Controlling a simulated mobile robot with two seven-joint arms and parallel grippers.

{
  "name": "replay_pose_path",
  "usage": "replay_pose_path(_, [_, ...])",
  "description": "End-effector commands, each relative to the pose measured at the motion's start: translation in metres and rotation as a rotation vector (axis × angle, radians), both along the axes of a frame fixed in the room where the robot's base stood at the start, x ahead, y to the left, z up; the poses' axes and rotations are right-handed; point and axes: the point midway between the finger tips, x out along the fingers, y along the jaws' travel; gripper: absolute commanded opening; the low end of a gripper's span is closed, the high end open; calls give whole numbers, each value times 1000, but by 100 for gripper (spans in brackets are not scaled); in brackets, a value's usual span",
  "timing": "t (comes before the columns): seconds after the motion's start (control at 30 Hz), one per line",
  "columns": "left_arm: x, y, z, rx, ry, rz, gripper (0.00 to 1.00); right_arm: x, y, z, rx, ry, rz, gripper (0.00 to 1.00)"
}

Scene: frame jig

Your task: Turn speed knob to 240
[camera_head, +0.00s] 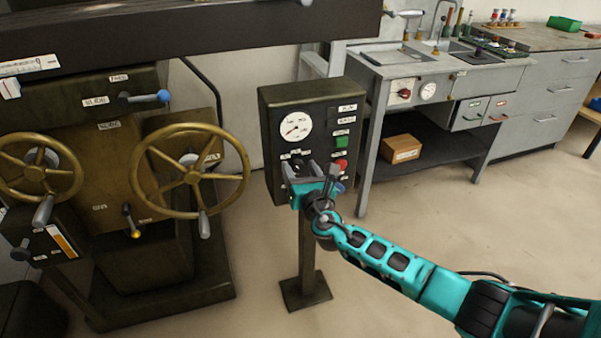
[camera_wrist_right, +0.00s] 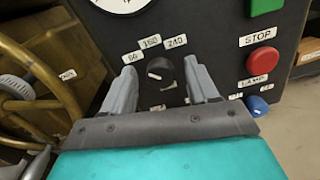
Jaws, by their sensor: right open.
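The speed knob (camera_wrist_right: 160,70) is a small black round knob on the dark control box (camera_head: 268,130). Labels above it in the right wrist view read what looks like 90 at the left, 150 (camera_wrist_right: 149,43) in the middle and 240 (camera_wrist_right: 175,41) at the right. A pale mark shows on the knob, but I cannot tell its exact setting. My right gripper (camera_head: 305,172) is open in front of the box, its grey fingers on either side of the knob in the wrist view, with gaps. My left gripper is out of view.
A dial gauge (camera_head: 296,127), a green button (camera_head: 342,142) and a red STOP button (camera_wrist_right: 263,61) are on the box. A blue button (camera_wrist_right: 257,106) sits below STOP. A brass handwheel (camera_head: 236,178) stands left of the box. A grey bench (camera_head: 366,150) is behind, right.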

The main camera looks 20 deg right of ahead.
Motion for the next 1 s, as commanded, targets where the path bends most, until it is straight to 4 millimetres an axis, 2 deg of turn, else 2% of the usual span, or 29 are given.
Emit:
replay_pose_path(0.23, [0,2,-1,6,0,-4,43,0,0,0,0,0,0,58])
replay_pose_path(0.8, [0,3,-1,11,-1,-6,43,0,0,0,0,0,0,3])
replay_pose_path(1.0, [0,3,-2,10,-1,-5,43,0,0,-1,11,1,-1,3])
